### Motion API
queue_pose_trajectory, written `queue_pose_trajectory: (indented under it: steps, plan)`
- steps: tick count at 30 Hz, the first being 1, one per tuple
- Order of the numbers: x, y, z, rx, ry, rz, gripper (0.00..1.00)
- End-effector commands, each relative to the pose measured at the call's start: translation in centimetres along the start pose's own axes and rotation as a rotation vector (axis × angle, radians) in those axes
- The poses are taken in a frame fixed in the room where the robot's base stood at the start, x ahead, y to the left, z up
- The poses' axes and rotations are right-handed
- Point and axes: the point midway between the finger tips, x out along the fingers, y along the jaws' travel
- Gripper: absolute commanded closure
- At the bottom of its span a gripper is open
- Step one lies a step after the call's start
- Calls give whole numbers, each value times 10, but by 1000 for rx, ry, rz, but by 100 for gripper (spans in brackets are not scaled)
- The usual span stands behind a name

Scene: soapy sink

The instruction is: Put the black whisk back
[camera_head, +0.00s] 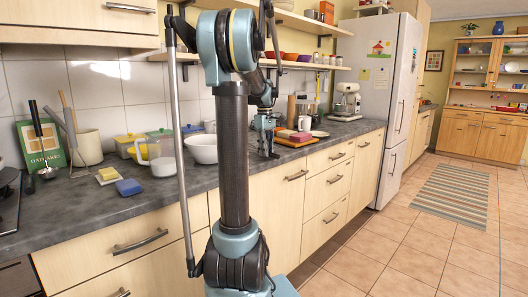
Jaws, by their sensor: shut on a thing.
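My gripper (269,152) is in the middle of the head view, pointing down over the counter beyond my arm's column. It is shut on a dark, thin thing that is too small and too covered to make out. No whisk shape can be told clearly. A cream crock (89,148) stands at the back left of the counter, with long-handled utensils rising at its left.
A fridge (381,90) stands further right. The tiled floor at the right is open.

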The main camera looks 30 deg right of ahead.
Motion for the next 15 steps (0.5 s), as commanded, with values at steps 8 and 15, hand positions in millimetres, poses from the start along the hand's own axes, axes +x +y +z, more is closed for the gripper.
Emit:
queue_pose_trajectory:
  steps: [8,15]
  plan:
    - [0,0,0,0,-1,0,64]
    - [-3,0,0,-1,-1,0,64]
